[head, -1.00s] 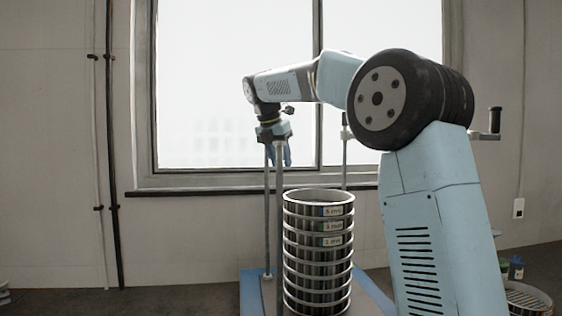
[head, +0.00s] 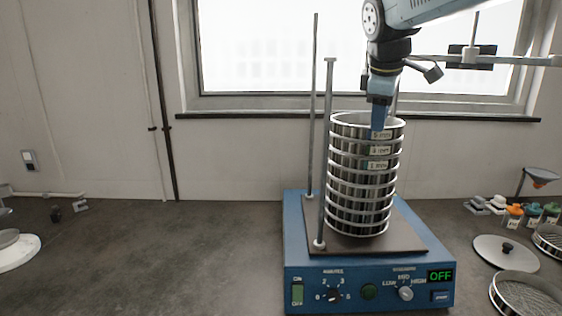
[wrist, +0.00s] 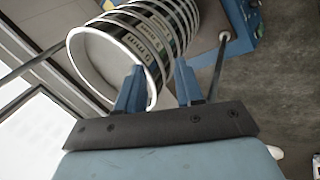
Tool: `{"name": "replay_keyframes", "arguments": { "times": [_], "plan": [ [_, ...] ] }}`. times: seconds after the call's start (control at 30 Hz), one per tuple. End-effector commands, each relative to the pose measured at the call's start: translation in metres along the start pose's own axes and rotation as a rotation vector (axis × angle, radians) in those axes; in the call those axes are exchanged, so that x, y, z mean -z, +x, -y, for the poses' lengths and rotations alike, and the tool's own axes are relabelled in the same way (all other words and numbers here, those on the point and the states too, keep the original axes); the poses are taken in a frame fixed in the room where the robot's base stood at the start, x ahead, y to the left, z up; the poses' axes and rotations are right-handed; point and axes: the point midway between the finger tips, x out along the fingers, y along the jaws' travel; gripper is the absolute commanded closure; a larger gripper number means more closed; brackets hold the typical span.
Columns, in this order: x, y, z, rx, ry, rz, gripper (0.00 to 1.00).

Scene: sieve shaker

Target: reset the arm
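My gripper (head: 378,128) points down at the top of the sieve stack in the head view. The sieve stack (head: 360,190) is a column of shiny metal rings with labels near the top. It stands on the blue shaker (head: 300,270). My upper arm is cut off at the top of the head view.
Two upright rods (head: 327,150) stand left of the stack. A horizontal bar with a clamp (head: 472,57) is at the upper right. A round lid (head: 505,252), a loose sieve (head: 525,297) and small bottles (head: 533,212) lie at the right. The bench (head: 150,250) left of the shaker is mostly clear.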

Motion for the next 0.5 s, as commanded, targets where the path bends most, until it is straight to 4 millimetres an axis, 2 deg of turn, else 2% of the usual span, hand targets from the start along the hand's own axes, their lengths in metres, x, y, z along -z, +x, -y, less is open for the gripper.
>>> {"name": "replay_keyframes", "arguments": {
  "times": [0.03, 0.23, 0.5],
  "plan": [
    [-0.011, -0.001, 0.015, 0.000, 0.071, -0.009, 0.64],
    [-0.044, 0.004, 0.067, 0.010, 0.362, -0.047, 0.64],
    [-0.086, 0.022, 0.141, 0.046, 0.757, -0.098, 0.64]
  ]
}}
